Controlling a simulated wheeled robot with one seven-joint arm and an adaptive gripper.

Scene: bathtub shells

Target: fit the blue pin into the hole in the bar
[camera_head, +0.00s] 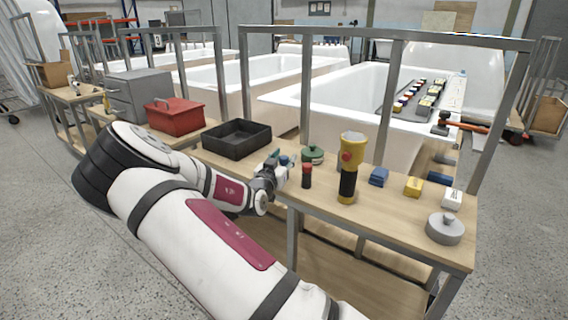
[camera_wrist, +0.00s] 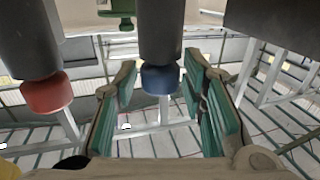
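The blue-topped dark cylinder, which I take as the blue pin (camera_head: 284,160), stands on the wooden bench, mostly hidden by my gripper (camera_head: 277,167) in the head view. In the wrist view, which looks upside down, the blue cap (camera_wrist: 161,79) lies between the two teal finger pads of my gripper (camera_wrist: 165,98). The fingers are open, with gaps on both sides of the cap. I cannot clearly make out the bar or its hole; a dark strip with several coloured pieces (camera_head: 415,97) lies across the tub.
A red-topped dark cylinder (camera_head: 306,176) and a yellow torch (camera_head: 350,165) stand close on the right. A green object (camera_head: 313,154) is behind, a black tray (camera_head: 237,139) on the left. Blue (camera_head: 379,176), yellow (camera_head: 413,186) and white (camera_head: 451,198) blocks lie farther right. Metal frame posts rise behind.

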